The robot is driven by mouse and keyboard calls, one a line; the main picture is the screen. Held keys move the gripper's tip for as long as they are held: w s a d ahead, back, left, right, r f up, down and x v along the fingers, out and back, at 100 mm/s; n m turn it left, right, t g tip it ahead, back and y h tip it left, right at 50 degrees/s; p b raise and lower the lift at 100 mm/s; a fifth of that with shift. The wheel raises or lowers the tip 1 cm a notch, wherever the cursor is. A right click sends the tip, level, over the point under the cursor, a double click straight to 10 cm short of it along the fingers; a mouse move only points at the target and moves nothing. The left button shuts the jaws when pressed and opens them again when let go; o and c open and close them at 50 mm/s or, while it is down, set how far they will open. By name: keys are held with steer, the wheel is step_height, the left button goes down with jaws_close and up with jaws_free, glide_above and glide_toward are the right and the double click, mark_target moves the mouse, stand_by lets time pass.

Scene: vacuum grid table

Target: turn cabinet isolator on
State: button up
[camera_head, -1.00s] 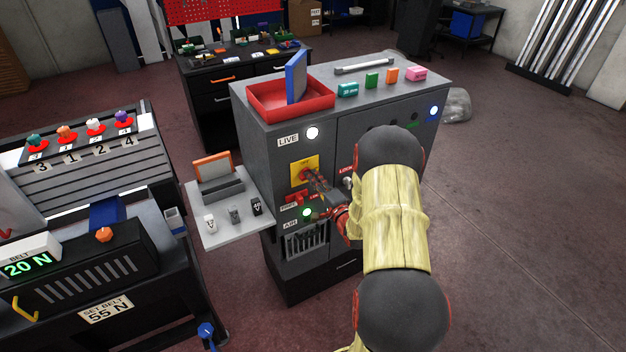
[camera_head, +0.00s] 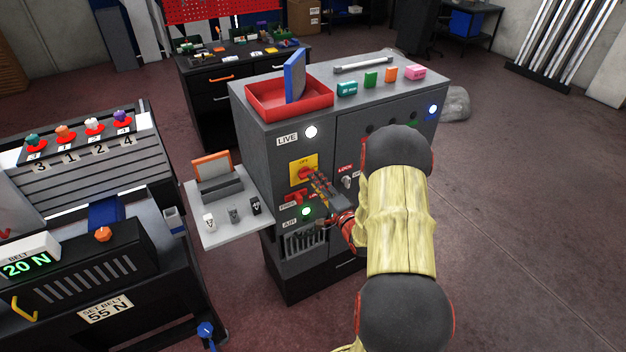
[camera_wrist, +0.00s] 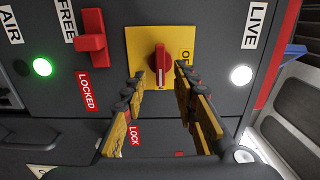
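The cabinet isolator is a red rotary knob (camera_wrist: 160,65) on a yellow plate (camera_wrist: 133,45) marked OFF. In the head view the knob (camera_head: 306,173) sits on the grey cabinet's front, below the LIVE label. My gripper (camera_wrist: 160,73) is open, with one finger on each side of the knob's lower part in the wrist view. I cannot tell whether either fingertip touches it. In the head view my gripper (camera_head: 318,180) is close in front of the plate, partly covering its lower right. The knob's pale mark points toward the gripper in the wrist view.
A red lever (camera_wrist: 92,40) with FREE and LOCKED labels is beside the plate. A white lamp (camera_wrist: 241,75) and a green lamp (camera_wrist: 42,67) are lit. A key switch (camera_head: 347,181) is right of my gripper. A grey side shelf (camera_head: 230,232) juts out left.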

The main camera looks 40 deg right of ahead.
steer(key=v, duration=0.8)
steer(key=shift+s, duration=0.35)
